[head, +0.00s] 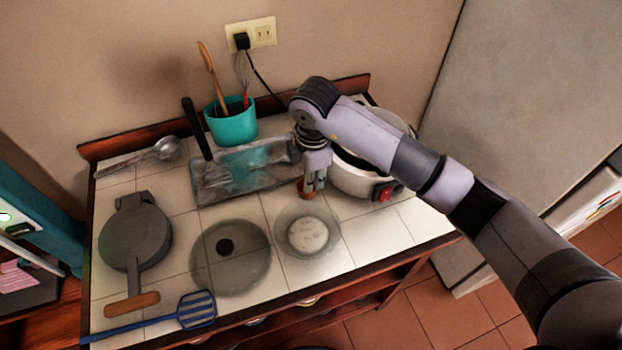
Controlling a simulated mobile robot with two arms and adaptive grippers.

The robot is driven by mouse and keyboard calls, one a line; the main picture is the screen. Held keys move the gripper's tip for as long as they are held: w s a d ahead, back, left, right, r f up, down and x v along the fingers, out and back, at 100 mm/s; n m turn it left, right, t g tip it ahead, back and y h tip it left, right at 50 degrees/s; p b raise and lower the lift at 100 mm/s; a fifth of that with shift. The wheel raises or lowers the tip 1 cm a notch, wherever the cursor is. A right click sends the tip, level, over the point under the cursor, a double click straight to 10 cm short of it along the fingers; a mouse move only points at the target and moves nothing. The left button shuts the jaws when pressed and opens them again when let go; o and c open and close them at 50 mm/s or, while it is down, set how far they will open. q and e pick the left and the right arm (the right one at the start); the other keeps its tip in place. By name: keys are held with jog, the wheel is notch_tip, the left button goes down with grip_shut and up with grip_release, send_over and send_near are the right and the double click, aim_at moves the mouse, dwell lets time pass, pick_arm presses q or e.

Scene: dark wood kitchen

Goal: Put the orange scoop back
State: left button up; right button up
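A small orange-brown thing (305,193), which looks like the orange scoop, shows on the tiled counter right at the fingertips of my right gripper (314,183). The gripper points down with its fingers close together. It partly hides the orange thing, and I cannot tell whether the fingers hold it or only stand beside it. My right arm comes in from the right and reaches over a white rice cooker (358,183) with a red switch. My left gripper is not in view.
A glass tray (210,187) lies behind, with a dark-handled spatula (196,125) leaning on it. A teal utensil cup (231,127), ladle (165,149), waffle iron (135,236), glass lid (247,272), small round lid (308,235) and blue turner (196,310) occupy the counter. Its front right is clear.

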jog(key=r, duration=0.3)
jog(key=r+b, duration=0.1)
jog(key=r, duration=0.2)
jog(key=r+b, duration=0.1)
jog(key=r, duration=0.2)
jog(key=shift+s+d+r, duration=0.1)
jog(key=shift+s+r, duration=0.2)
jog(key=shift+s, duration=0.05)
jog(key=shift+s+r, duration=0.1)
jog(key=shift+r, duration=0.25)
